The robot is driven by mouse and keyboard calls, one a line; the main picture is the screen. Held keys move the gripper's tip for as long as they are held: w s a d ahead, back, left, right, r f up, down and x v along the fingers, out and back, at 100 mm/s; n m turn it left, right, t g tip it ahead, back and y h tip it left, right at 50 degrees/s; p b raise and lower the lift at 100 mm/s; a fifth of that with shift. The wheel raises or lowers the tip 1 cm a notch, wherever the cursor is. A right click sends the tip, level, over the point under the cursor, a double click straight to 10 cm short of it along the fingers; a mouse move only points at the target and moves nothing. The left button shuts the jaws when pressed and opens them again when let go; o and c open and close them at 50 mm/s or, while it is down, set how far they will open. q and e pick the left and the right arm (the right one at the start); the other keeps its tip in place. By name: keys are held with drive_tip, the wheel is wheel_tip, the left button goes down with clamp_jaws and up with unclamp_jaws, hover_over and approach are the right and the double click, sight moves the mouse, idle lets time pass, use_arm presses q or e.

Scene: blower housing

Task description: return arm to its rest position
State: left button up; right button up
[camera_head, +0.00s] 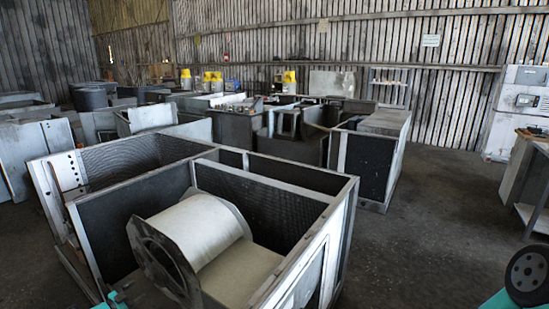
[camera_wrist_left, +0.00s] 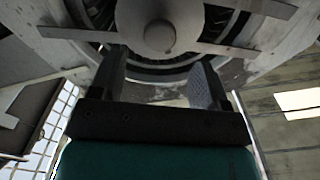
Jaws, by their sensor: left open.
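A blower housing (camera_head: 215,222) with a pale curved drum and a dark ring-shaped side sits inside an open metal cabinet (camera_head: 345,210). Only a small teal and dark bit of my left gripper (camera_head: 118,298) shows at the bottom left of the head view, beside the blower. In the left wrist view my left gripper (camera_wrist_left: 158,80) is open, with its two dark fingers apart and nothing seen between them. Beyond the fingertips are the round hub (camera_wrist_left: 160,36) and crossing struts of the blower's opening. I cannot tell whether the fingers touch it. My right gripper is not in view.
The cabinet walls, with a divider (camera_head: 265,172), surround the blower closely. More metal cabinets (camera_head: 375,150) stand behind. A workbench (camera_head: 530,165) is at the right. Bare floor (camera_head: 440,215) lies to the right of the cabinet.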

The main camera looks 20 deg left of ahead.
use_arm(q)
drive_tip(key=x, duration=0.6)
drive_tip(key=shift+w, duration=0.15)
